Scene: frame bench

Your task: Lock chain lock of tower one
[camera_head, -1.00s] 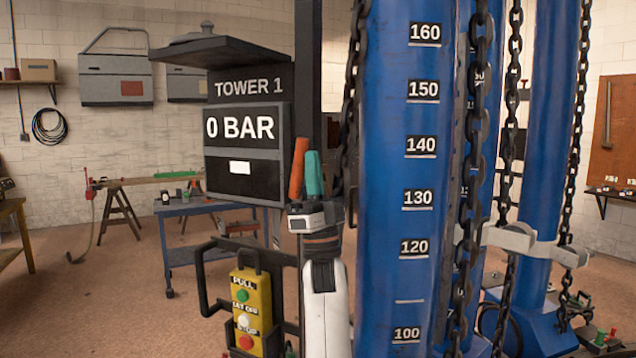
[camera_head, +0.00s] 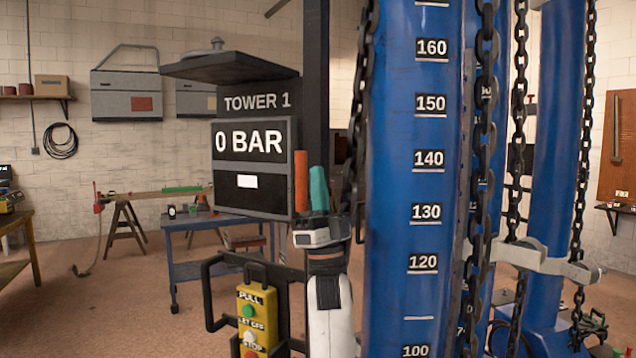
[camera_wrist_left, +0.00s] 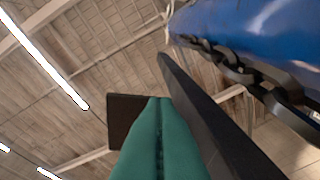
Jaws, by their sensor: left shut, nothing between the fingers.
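Tower one, with its sign (camera_head: 257,102), stands in the middle of the head view beside a large blue column (camera_head: 405,190) with a printed scale. A dark chain (camera_head: 482,150) hangs along the column's right side, and another (camera_head: 360,110) along its left edge. I cannot make out tower one's chain lock. My left gripper (camera_head: 318,172) points up just left of the column, below and right of the display. Its green fingers (camera_wrist_left: 158,102) are shut together and empty in the left wrist view. The right gripper is not in view.
A yellow button box (camera_head: 256,318) hangs on a dark frame at lower left. An upright orange bar (camera_head: 301,182) shows beside the green fingers. A grey bracket (camera_head: 545,262) sits near the chains at right. A blue table (camera_head: 215,256) stands behind.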

